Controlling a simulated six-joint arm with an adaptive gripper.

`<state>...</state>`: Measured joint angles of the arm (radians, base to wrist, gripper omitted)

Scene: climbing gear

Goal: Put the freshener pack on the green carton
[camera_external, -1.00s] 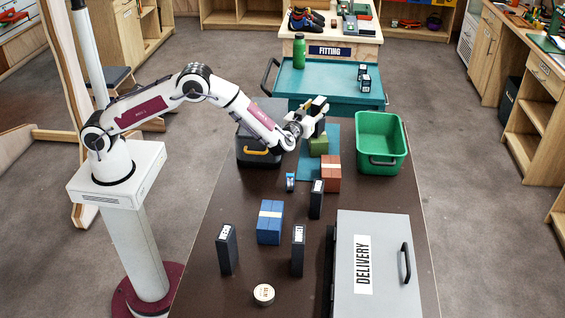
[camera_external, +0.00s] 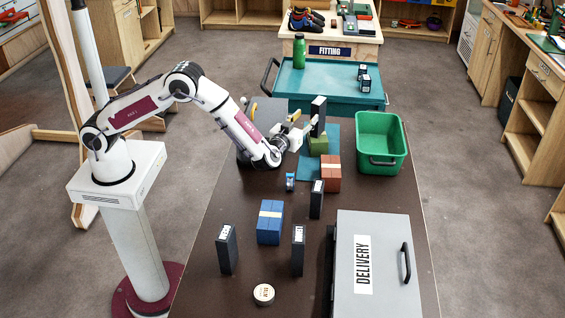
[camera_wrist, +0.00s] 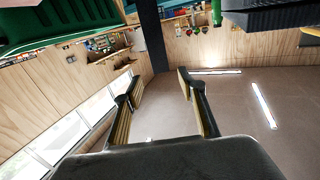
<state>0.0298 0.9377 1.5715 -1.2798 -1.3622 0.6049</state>
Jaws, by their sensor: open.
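The freshener pack appears to be the dark upright pack with a white label (camera_external: 318,112); its print is too small to read. It stands upright on top of the green carton (camera_external: 318,147). My gripper (camera_external: 303,123) is open and empty, just left of the pack and apart from it. In the wrist view the open fingers (camera_wrist: 158,84) have a gap between them, with the dark pack (camera_wrist: 151,40) beyond.
A green crate (camera_external: 381,168) stands to the right. A red-brown carton (camera_external: 331,180), a blue carton (camera_external: 270,235) and several similar dark packs (camera_external: 228,250) stand nearer. A grey DELIVERY box (camera_external: 385,225) fills the front right. A dark bin (camera_external: 245,158) is under my wrist.

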